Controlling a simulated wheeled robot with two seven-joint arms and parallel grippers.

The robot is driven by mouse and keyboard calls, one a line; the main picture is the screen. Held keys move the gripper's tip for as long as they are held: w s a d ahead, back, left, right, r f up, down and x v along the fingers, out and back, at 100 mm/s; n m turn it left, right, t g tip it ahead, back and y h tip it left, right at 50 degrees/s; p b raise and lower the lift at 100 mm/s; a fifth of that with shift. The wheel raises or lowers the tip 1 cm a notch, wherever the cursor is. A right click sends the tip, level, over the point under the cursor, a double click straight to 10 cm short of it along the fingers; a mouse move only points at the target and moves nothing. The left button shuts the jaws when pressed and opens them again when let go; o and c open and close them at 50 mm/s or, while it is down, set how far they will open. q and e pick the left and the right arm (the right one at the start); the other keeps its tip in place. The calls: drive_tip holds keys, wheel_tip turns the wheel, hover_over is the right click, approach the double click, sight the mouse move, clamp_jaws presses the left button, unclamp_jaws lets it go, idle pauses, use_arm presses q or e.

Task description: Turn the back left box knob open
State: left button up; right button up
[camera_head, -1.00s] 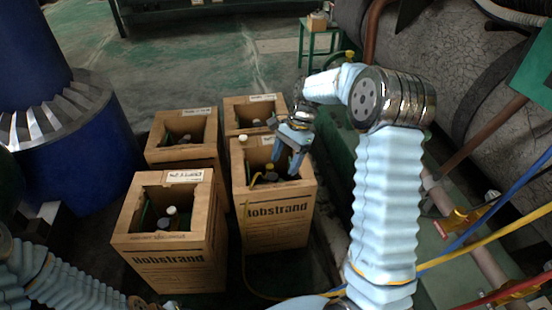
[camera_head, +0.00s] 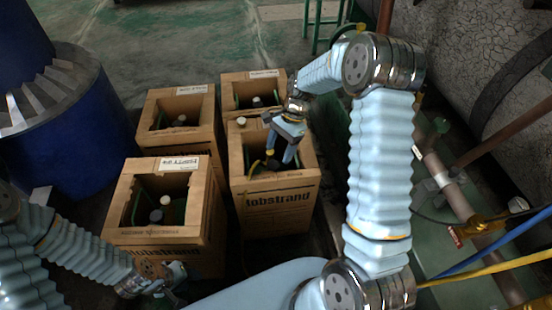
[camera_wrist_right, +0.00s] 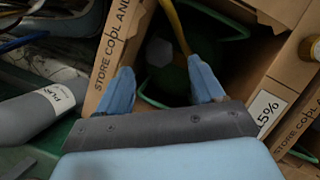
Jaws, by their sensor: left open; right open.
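The back left box (camera_head: 150,145) is brown cardboard with an open top. Its dark knob (camera_head: 180,120) shows small inside, and its turn state cannot be told. My right gripper (camera_head: 281,160) is open over the front right box (camera_head: 285,196), away from the back left one. In the right wrist view its two blue fingers (camera_wrist_right: 162,88) are spread above a box opening, with a grey knob (camera_wrist_right: 158,52) and a yellow hose (camera_wrist_right: 178,25) beyond them. My left gripper (camera_head: 175,284) is open, low in front of the front left box, and partly blurred into the dark floor.
The front left box (camera_head: 150,235) holds a bottle with a pale cap (camera_head: 166,200). The back right box (camera_head: 228,92) stands behind the front right one. A blue drum (camera_head: 85,130) is at the left. Pipes and a grey tank (camera_head: 480,60) fill the right side.

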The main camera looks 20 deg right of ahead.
sight(274, 164)
drive_tip(key=shift+x, duration=2.15)
drive_tip(key=c, duration=1.1)
drive_tip(key=shift+o, duration=0.2)
